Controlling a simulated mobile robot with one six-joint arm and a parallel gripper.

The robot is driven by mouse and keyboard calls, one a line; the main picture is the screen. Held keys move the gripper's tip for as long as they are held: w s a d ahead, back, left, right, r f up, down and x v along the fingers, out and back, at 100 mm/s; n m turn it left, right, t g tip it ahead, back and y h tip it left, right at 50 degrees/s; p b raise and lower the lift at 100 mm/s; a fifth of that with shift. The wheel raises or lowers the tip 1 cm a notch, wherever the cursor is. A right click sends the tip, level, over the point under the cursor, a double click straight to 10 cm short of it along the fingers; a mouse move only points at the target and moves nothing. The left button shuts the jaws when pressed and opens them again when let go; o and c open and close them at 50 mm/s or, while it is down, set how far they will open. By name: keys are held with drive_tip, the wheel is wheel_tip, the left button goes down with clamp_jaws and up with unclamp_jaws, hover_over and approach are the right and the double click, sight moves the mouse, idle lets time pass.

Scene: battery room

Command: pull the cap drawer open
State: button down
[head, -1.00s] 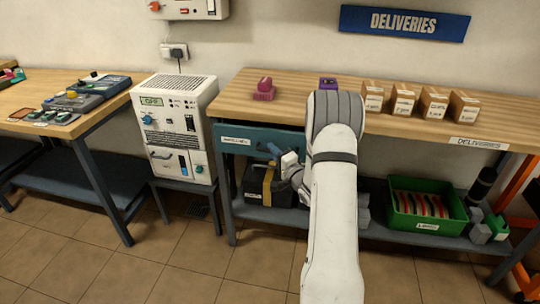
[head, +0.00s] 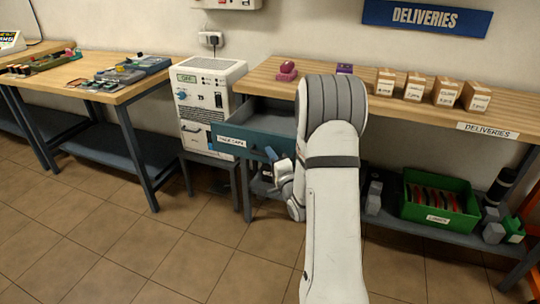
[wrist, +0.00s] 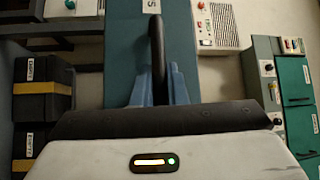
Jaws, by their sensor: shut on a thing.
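The cap drawer (head: 250,146) is the blue-grey drawer under the wooden bench, with a white label ending in "CAPS". It stands pulled out, and part of its inside shows above the front. In the wrist view, the drawer front (wrist: 180,38) lies ahead, with its dark bar handle (wrist: 157,45) standing upright in the picture. My gripper (wrist: 157,80) has its blue fingers on both sides of the handle and is shut on it. In the head view, my gripper (head: 273,154) is at the drawer front, partly hidden by my arm.
The bench (head: 460,116) carries small cartons (head: 445,92), a pink item (head: 287,70) and a purple one. A green bin (head: 438,207) is on the lower shelf. A white charger unit (head: 208,100) stands left of the drawer. The floor in front is clear.

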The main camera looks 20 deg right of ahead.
drive_tip(key=shift+s+a+f, duration=0.1)
drive_tip(key=shift+s+a, duration=0.25)
drive_tip(key=shift+a, duration=0.15)
drive_tip(key=c, duration=1.6)
unclamp_jaws()
drive_tip(key=shift+w+a, duration=0.1)
drive_tip(key=shift+w, duration=0.1)
drive_tip(key=shift+o, duration=0.7)
drive_tip(key=shift+s, duration=0.1)
drive_tip(key=s, duration=0.7)
drive_tip(key=shift+s+d+f, duration=0.25)
drive_tip(key=shift+s+f, duration=0.05)
drive_tip(key=shift+f, duration=0.15)
